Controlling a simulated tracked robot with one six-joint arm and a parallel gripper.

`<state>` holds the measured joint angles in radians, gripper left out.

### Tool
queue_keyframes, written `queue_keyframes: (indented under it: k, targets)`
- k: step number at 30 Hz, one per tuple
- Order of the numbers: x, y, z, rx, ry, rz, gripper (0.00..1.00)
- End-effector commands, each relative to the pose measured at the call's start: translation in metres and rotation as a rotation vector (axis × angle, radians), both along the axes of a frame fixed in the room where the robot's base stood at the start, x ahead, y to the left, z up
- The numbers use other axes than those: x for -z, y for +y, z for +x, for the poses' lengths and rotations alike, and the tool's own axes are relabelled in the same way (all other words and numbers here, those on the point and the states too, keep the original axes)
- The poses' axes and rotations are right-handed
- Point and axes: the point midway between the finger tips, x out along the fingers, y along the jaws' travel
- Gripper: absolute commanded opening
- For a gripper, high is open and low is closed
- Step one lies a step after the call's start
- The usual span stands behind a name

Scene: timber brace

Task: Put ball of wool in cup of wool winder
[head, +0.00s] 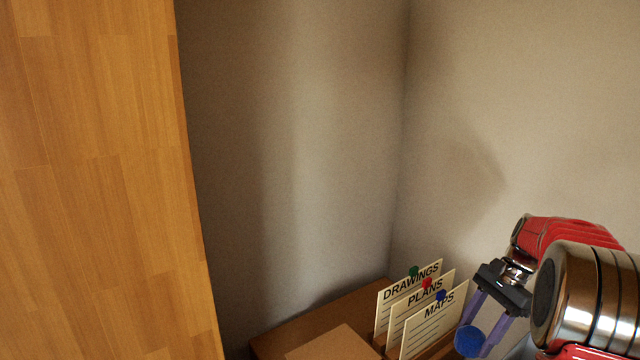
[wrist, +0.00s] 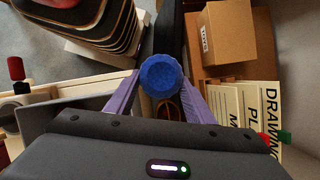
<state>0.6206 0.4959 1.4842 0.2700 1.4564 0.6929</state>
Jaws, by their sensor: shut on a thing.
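My gripper (wrist: 161,80) has two purple fingers, one on each side of a blue faceted ball (wrist: 161,73), apparently the ball of wool. It is shut on the ball and holds it near the fingertips. In the head view the same blue ball (head: 468,341) shows at the lower right, below my gripper (head: 474,338). A brown ring-like rim (wrist: 168,110) shows partly behind the ball in the wrist view; I cannot tell whether it is the winder's cup. No wool winder can be made out for certain.
Cards marked DRAWINGS (head: 410,283), PLANS and MAPS (head: 437,321) stand beside my gripper, with coloured pins. A cardboard box (wrist: 229,32) lies on the brown surface. A red-handled item (wrist: 16,68) is at the wrist view's left. A tall wooden panel (head: 95,180) fills the head view's left.

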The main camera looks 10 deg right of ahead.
Motion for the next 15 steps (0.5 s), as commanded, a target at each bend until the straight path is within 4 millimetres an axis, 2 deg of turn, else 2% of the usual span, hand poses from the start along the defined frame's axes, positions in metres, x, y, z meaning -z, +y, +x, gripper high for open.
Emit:
queue_keyframes:
  k: [1,6,15]
  targets:
    - [0.005,0.013,0.007,-0.064,0.002,0.001,0.26]
    - [0.018,0.052,0.026,-0.282,0.001,0.001,0.26]
    - [0.039,0.122,0.05,-0.662,0.002,0.001,0.26]
